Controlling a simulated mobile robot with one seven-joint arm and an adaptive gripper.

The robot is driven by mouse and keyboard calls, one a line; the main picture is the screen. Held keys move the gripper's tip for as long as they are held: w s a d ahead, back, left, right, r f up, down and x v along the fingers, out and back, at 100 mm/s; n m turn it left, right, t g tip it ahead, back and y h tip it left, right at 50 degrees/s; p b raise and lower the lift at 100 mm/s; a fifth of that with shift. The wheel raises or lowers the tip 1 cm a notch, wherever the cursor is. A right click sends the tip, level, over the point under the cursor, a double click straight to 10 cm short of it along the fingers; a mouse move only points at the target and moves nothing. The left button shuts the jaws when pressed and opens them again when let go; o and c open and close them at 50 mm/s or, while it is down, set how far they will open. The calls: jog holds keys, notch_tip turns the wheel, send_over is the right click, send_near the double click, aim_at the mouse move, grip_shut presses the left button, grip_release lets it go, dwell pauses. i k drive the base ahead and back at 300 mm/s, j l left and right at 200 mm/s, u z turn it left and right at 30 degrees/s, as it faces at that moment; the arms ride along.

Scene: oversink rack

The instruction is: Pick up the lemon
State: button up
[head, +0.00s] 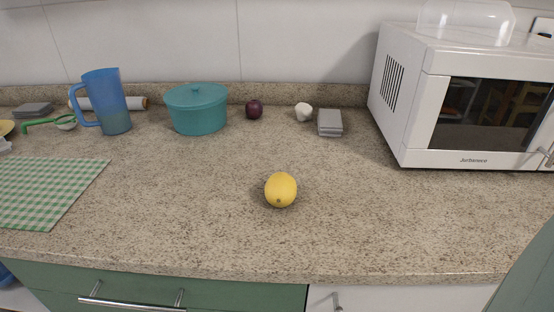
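A yellow lemon (281,190) lies on the speckled stone counter (200,215), a little right of the picture's middle and towards the front edge. Its surroundings on the counter are clear and nothing touches it. My gripper is not in view in the head view.
A teal lidded pot (197,110), a blue pitcher (107,102), a purple onion (254,109), a garlic bulb (304,112) and a grey box (330,123) stand at the back. A white microwave (399,115) is at right. A green checked cloth (45,190) lies at left.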

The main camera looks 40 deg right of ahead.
aim_at(280, 188)
jog(key=k+l+z, duration=0.15)
jog(key=z, duration=0.65)
jog(key=j+z, duration=0.2)
jog(key=j, duration=0.25)
jog(key=k+j+z, duration=0.25)
jog(key=j, duration=0.15)
jog(key=j+z, duration=0.2)
jog(key=j, duration=0.25)
jog(key=k+j+z, duration=0.45)
jog(key=j, duration=0.3)
jog(key=i, duration=0.55)
